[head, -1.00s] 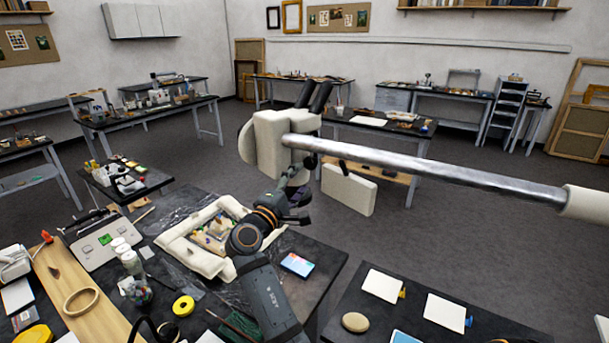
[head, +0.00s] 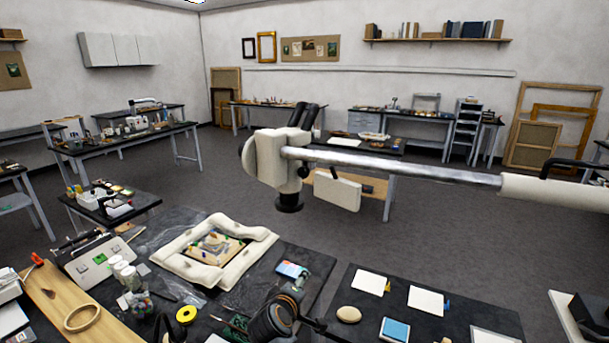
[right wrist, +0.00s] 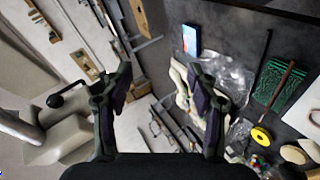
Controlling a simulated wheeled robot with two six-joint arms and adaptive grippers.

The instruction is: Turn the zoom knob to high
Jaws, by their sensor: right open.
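A cream microscope head (head: 268,158) with black eyepieces (head: 303,115) hangs from a metal boom (head: 400,168) in the head view. A small black knob (head: 304,172) shows on its side; I cannot read its setting. In the right wrist view the cream microscope body (right wrist: 62,140) is at the left, with a round black knob on a stalk (right wrist: 55,101). I cannot tell which is the zoom knob. My right gripper (right wrist: 160,75) is open and empty, to the right of the knob and apart from it. My left gripper is not in view.
Below the microscope, a padded cream frame (head: 190,270) surrounds the fragment (head: 215,247) on a black table. A blue box (head: 292,270), a yellow tape roll (head: 186,314) and white cards (head: 370,281) lie nearby. The boom crosses toward the right.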

